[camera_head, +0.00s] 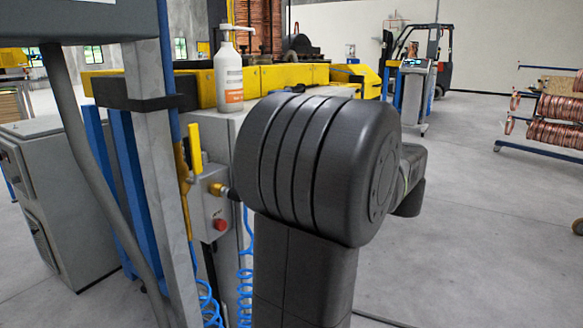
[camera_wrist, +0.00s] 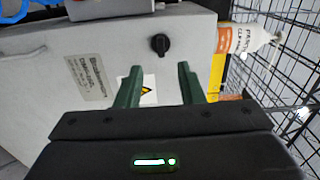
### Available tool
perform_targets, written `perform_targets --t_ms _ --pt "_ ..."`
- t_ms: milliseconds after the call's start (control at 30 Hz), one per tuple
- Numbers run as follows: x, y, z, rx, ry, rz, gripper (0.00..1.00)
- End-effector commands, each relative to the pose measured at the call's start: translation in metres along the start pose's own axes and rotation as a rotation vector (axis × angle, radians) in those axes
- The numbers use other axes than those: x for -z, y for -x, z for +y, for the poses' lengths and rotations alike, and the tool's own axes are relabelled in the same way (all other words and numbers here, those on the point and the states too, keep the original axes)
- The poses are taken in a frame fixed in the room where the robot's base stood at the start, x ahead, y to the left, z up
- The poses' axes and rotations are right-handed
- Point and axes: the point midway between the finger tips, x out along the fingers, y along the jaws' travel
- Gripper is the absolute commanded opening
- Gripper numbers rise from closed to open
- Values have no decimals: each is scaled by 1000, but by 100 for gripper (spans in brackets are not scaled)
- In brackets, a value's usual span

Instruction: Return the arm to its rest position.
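My arm's large dark grey joint (camera_head: 310,165) fills the middle of the head view and hides part of the machine behind it. My gripper is hidden in the head view. In the wrist view my gripper (camera_wrist: 159,85) shows two dark green fingers standing apart with a clear gap. Nothing is held between them. Behind the fingers is a light grey cabinet (camera_wrist: 60,60) with a black knob and a yellow warning label.
A white pump bottle (camera_head: 229,75) stands on the grey and yellow machine; a bottle (camera_wrist: 245,38) also shows in the wrist view. A blue-and-grey post (camera_head: 150,130) stands close left of my arm. A copper coil rack (camera_head: 550,115) is at right. The right floor is mostly clear.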

Motion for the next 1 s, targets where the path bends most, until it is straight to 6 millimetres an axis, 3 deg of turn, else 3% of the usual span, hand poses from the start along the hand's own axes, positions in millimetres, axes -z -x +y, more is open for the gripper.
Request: perform_targets --t_ms 200,567,1000 --pt "0 7 0 0 -1 1 35" --pt "0 1 1 0 0 -2 35" --pt "-1 -69 2 1 0 -5 35"
